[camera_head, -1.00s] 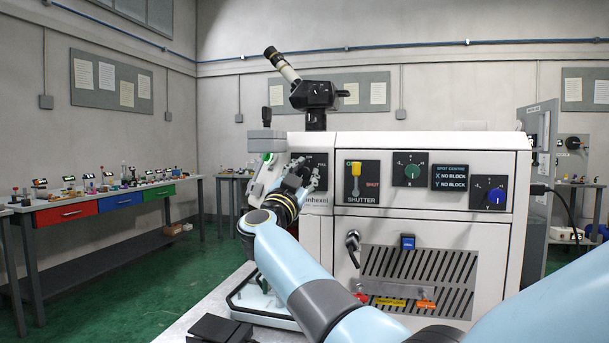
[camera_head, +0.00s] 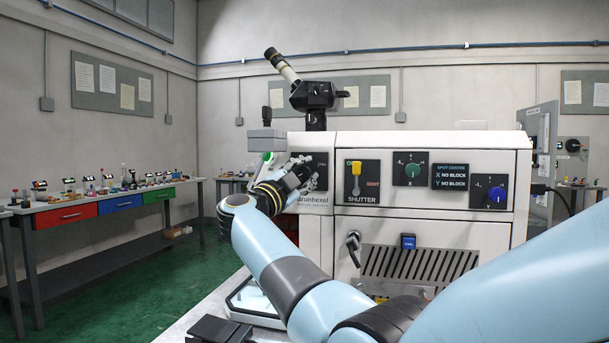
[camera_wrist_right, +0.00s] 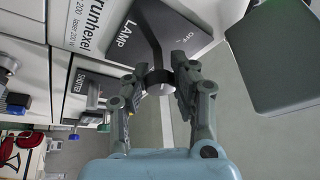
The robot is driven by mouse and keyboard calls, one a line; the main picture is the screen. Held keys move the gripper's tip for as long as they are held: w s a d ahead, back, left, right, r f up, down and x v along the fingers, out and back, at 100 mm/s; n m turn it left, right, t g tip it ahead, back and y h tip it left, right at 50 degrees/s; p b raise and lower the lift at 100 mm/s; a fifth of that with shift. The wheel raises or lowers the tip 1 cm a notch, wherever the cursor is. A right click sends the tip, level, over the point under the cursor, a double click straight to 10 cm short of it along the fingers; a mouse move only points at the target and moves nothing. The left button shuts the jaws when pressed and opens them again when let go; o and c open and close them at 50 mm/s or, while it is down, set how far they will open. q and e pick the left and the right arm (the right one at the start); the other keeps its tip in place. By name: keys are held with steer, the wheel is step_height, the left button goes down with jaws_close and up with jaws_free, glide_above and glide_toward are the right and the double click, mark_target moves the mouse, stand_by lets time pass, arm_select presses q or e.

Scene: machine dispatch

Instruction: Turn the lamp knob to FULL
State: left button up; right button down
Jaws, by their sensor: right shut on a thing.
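The dark lamp panel (camera_head: 321,182) is at the left end of the white machine's front. In the right wrist view the lamp panel (camera_wrist_right: 178,28) shows the words LAMP and OFF. My right gripper (camera_head: 306,174) reaches the panel from the front. In the wrist view the right gripper (camera_wrist_right: 159,79) has its fingers on both sides of the dark lamp knob (camera_wrist_right: 158,76) and is shut on it. The FULL mark and the knob's exact setting cannot be made out. My left gripper is not in view.
A microscope-like eyepiece (camera_head: 284,65) rises above. A grey box (camera_wrist_right: 275,55) is close beside the gripper in the wrist view.

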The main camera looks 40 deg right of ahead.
steer(key=shift+f, duration=0.1)
steer(key=c, duration=1)
jaws_free()
steer(key=shift+a, duration=0.1)
steer(key=v, duration=1.1)
steer(key=shift+s+a, duration=0.15)
steer(key=shift+a, duration=0.2)
